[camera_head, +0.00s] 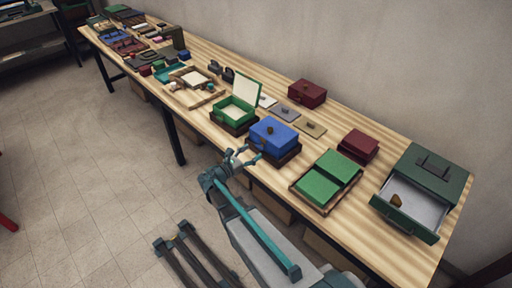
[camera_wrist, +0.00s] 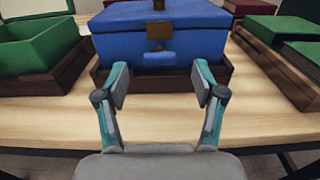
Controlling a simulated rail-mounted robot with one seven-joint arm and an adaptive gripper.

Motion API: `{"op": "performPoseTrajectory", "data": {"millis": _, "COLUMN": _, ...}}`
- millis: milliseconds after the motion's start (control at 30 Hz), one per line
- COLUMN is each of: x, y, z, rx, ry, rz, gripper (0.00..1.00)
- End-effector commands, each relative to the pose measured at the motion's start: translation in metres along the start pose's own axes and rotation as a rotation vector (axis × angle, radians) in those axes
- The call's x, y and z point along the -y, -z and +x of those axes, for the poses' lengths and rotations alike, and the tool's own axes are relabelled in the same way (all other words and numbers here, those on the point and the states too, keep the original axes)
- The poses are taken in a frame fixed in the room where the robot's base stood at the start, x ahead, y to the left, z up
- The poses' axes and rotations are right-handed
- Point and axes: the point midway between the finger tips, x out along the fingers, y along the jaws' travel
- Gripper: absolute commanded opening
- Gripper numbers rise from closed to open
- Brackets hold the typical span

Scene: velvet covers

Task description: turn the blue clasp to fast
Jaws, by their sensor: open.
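The blue box (camera_head: 273,137) stands shut on a dark brown tray (camera_head: 290,155) near the front edge of the table. In the wrist view the blue box (camera_wrist: 190,30) fills the top middle. A brass-coloured clasp plate (camera_wrist: 159,30) sits at the middle of its front, with a blue curved handle or clasp piece (camera_wrist: 158,58) just below it. Which way the clasp is turned I cannot tell. My gripper (camera_wrist: 160,88) is open and empty in front of the box, with its fingers either side of the clasp's line. In the head view my gripper (camera_head: 246,158) is at the box's front left.
An open green box (camera_head: 238,112) stands left of the blue box. Green boxes in a tray (camera_head: 318,187) are to the right, then a dark green cabinet (camera_head: 432,175) with its drawer pulled out. A maroon box (camera_head: 307,93) stands behind. Bare table shows in front of the tray.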

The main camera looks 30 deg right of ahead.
Motion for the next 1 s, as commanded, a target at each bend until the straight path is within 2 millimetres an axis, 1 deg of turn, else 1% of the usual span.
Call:
{"op": "performPoseTrajectory", "data": {"millis": 33, "x": -0.001, "y": -0.002, "z": 0.008, "rx": -0.001, "ry": 0.002, "rz": 0.000, "gripper": 0.69}}
{"op": "performPoseTrajectory", "data": {"millis": 100, "x": -0.001, "y": -0.002, "z": 0.017, "rx": 0.000, "ry": 0.002, "rz": 0.000, "gripper": 0.69}}
{"op": "performPoseTrajectory", "data": {"millis": 233, "x": -0.001, "y": -0.001, "z": 0.027, "rx": 0.000, "ry": 0.000, "rz": 0.000, "gripper": 0.69}}
{"op": "performPoseTrajectory", "data": {"millis": 367, "x": 0.000, "y": 0.000, "z": 0.030, "rx": 0.000, "ry": 0.000, "rz": 0.000, "gripper": 0.69}}
{"op": "performPoseTrajectory", "data": {"millis": 600, "x": 0.000, "y": 0.000, "z": 0.030, "rx": 0.000, "ry": 0.000, "rz": 0.000, "gripper": 0.69}}
{"op": "performPoseTrajectory", "data": {"millis": 767, "x": 0.000, "y": 0.000, "z": 0.030, "rx": 0.000, "ry": 0.000, "rz": 0.000, "gripper": 0.42}}
{"op": "performPoseTrajectory", "data": {"millis": 900, "x": 0.000, "y": 0.000, "z": 0.030, "rx": 0.000, "ry": 0.000, "rz": 0.001, "gripper": 0.19}}
{"op": "performPoseTrajectory", "data": {"millis": 967, "x": 0.000, "y": 0.000, "z": 0.030, "rx": 0.000, "ry": 0.000, "rz": 0.001, "gripper": 0.09}}
{"op": "performPoseTrajectory", "data": {"millis": 1000, "x": 0.000, "y": 0.000, "z": 0.030, "rx": 0.000, "ry": 0.000, "rz": 0.001, "gripper": 0.09}}
